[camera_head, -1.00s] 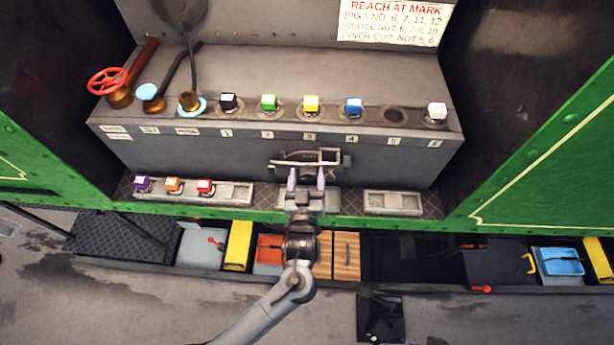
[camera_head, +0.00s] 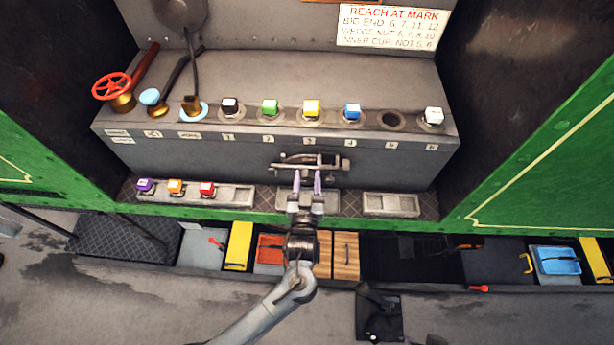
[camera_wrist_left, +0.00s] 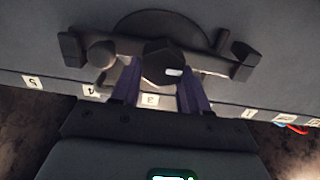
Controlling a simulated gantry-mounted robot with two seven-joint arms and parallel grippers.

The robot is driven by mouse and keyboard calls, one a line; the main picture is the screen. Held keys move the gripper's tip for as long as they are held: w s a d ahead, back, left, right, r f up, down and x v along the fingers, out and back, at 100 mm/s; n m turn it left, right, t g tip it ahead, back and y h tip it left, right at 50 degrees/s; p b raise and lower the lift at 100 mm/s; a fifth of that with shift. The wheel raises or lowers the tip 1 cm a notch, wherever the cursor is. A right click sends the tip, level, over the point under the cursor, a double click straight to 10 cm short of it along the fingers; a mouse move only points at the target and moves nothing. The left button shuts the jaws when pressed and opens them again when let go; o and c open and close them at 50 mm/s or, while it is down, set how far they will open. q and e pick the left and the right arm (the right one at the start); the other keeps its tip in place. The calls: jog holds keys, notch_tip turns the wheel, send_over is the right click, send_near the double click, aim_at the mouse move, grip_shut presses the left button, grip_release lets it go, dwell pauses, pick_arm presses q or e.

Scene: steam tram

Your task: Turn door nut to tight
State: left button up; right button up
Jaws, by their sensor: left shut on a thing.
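The door nut (camera_wrist_left: 163,62) is a dark hexagonal nut in the left wrist view, at the middle of a crossbar (camera_wrist_left: 215,62) on the grey box's front. In the head view this crossbar fitting (camera_head: 285,163) is small, just beyond my left fingertips. My left gripper (camera_head: 307,177) has purple fingers and is shut on the nut from below. In the left wrist view its fingers (camera_wrist_left: 158,78) lie on either side of the nut. Their exact contact is partly hidden.
Coloured cubes, including a green one (camera_head: 269,107) and a white one (camera_head: 433,116), sit in numbered holes on the ledge above. A tray (camera_head: 228,196) with purple, orange and red cubes lies left of my gripper. A red handwheel (camera_head: 110,86) stands far left.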

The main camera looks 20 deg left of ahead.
pick_arm(q)
jog(key=m+p, duration=0.3)
jog(key=shift+d+r+m+p, duration=0.15)
jog(key=shift+r+m+p, duration=0.1)
jog(key=shift+m+p, duration=0.05)
jog(key=m+p, duration=0.2)
jog(key=m, duration=0.1)
jog(key=m+p, duration=0.2)
jog(key=shift+w+d+f, duration=0.15)
jog(key=shift+d+f, duration=0.1)
jog(key=m+p, duration=0.1)
jog(key=m, duration=0.1)
jog(key=m+p, duration=0.1)
jog(key=m, duration=0.2)
jog(key=shift+d+f, duration=0.1)
jog(key=shift+f, duration=0.1)
jog(key=m+p, duration=0.1)
jog(key=m, duration=0.2)
jog(key=shift+f+p, duration=0.25)
jog(key=shift+p, duration=0.15)
jog(key=shift+f+m, duration=0.1)
jog(key=shift+m, duration=0.6)
jog(key=o, duration=1.1)
jog(key=shift+c, duration=0.2)
